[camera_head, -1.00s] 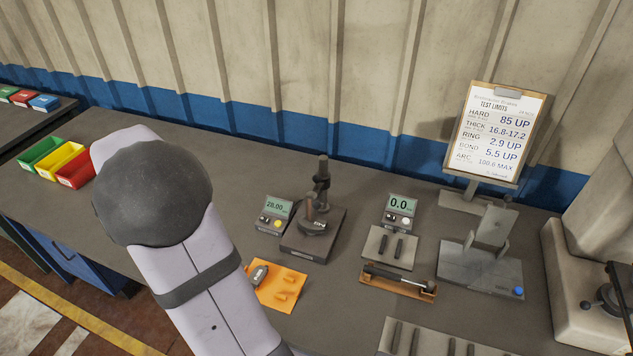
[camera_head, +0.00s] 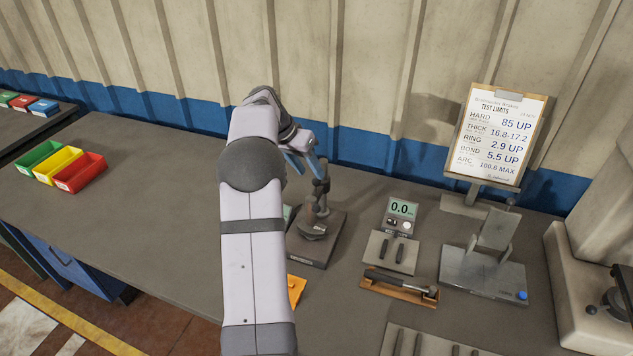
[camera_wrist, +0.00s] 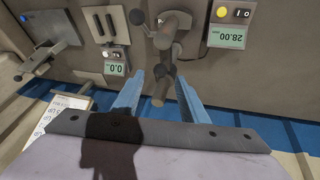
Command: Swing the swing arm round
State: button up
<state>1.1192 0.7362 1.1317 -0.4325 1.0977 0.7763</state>
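A dark test stand (camera_head: 317,240) with an upright post and a short swing arm (camera_head: 320,196) on it stands on the bench, right of my arm in the head view. In the wrist view its post (camera_wrist: 160,92) stands between my fingers, with the swing arm (camera_wrist: 166,38) and a dark brown handle (camera_wrist: 136,17) beyond them. My gripper (camera_wrist: 160,77) is open, its two blue fingers apart on either side of the post. Clear gaps show, and I see no grip. In the head view my gripper (camera_head: 303,160) is at the post's upper end, partly hidden by my wrist.
A readout box (camera_wrist: 231,37) showing 28.00 sits beside the stand. The bench left of my arm is clear up to coloured bins (camera_head: 80,172).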

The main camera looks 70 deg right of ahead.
aim_at(315, 179)
jog(key=shift+p+x, duration=1.35)
jog(key=shift+x, duration=2.05)
grip_shut()
